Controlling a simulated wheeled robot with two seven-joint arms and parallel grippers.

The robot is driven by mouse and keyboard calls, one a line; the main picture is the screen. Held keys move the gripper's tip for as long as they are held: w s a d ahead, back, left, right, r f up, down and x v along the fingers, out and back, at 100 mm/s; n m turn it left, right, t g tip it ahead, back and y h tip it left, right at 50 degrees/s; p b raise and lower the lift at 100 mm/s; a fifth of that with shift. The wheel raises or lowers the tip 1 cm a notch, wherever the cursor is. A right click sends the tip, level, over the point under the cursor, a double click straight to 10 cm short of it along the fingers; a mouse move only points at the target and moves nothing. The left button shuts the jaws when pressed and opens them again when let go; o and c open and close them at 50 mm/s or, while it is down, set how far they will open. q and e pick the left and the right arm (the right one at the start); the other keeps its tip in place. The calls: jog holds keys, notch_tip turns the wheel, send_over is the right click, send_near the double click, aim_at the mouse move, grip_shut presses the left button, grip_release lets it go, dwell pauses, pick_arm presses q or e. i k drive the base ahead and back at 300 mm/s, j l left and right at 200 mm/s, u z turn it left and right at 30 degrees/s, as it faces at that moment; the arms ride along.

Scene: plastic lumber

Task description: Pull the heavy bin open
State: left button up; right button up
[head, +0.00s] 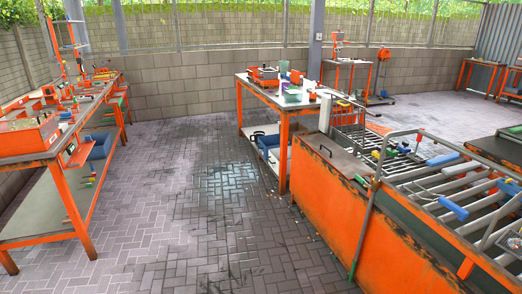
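Neither of my grippers shows in the head view. No thing in view is clearly marked as the heavy bin. A large worn orange steel box (335,208) stands at the right, with a flat brownish lid (335,160) that lies closed on its near left part. A small dark handle (326,151) sits on that lid. Blue and grey bins (268,142) stand on the low shelf of the middle orange bench, partly hidden by its leg. I cannot tell which of these is the heavy bin.
A long orange workbench (62,185) with tools runs along the left. The middle orange bench (285,108) holds tools and boxes. Grey rails and rollers (455,190) cover the right of the orange box. The brick floor (185,215) between is open, with a wet patch.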

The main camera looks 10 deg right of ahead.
aim_at(265, 142)
jog(key=i, duration=5.3)
jog(key=i+j+z, duration=0.2)
jog(key=i+z, duration=0.25)
jog(key=i, duration=0.2)
jog(key=i+j+z, duration=0.9)
jog(key=i+j, duration=0.15)
